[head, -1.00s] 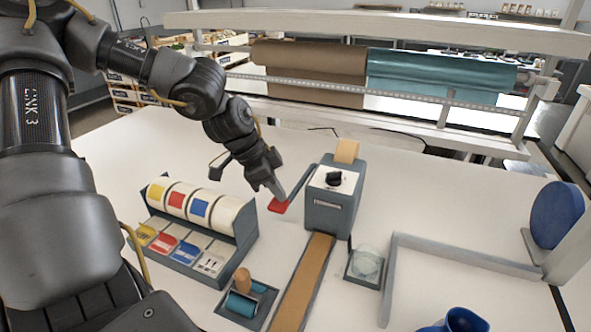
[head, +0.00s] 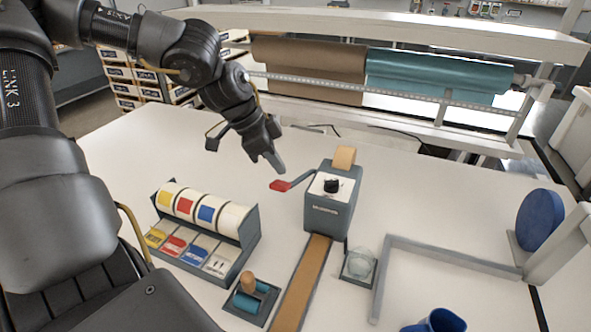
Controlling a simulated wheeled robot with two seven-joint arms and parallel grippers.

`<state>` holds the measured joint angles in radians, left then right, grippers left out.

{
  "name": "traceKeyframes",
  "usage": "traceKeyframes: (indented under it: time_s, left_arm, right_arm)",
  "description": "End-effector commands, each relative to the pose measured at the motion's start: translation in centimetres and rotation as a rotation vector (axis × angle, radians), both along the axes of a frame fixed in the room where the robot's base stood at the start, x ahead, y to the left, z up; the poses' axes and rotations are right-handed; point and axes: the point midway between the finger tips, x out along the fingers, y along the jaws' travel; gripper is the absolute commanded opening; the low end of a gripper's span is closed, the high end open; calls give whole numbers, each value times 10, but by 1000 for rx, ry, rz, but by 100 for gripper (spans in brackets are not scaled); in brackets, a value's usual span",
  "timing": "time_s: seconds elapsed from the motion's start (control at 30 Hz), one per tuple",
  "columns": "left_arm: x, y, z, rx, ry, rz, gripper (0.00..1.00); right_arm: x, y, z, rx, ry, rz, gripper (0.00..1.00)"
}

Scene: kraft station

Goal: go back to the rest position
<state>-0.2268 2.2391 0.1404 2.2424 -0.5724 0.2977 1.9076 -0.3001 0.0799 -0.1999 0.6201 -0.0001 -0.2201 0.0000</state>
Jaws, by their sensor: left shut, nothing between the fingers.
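My left gripper (head: 274,162) is shut and empty, in the air above the table behind the label rack. It is above and apart from the red-tipped lever (head: 281,186) of the grey tape dispenser (head: 329,218). The dispenser has a black knob on top and a brown paper strip (head: 303,283) running out of its front. My right gripper is not in view.
A label dispenser (head: 205,228) with several coloured rolls stands at left. A roller on a tray (head: 251,300), a glass dish (head: 359,265), a grey corner frame (head: 455,257), a blue disc (head: 540,219) and a blue cup (head: 440,322) share the table (head: 432,206). Paper rolls (head: 308,68) hang behind.

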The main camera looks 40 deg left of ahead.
Motion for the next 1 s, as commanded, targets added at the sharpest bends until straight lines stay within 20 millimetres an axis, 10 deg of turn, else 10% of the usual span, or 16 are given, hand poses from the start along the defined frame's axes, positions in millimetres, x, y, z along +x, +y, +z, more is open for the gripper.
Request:
traceKeyframes:
  time_s: [0.77,1.0]
  left_arm:
    - [0,0,17,1,-1,0,0]
    - [0,0,49,0,-1,0,0]
  right_arm:
    - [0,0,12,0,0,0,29]
    - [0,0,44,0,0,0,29]
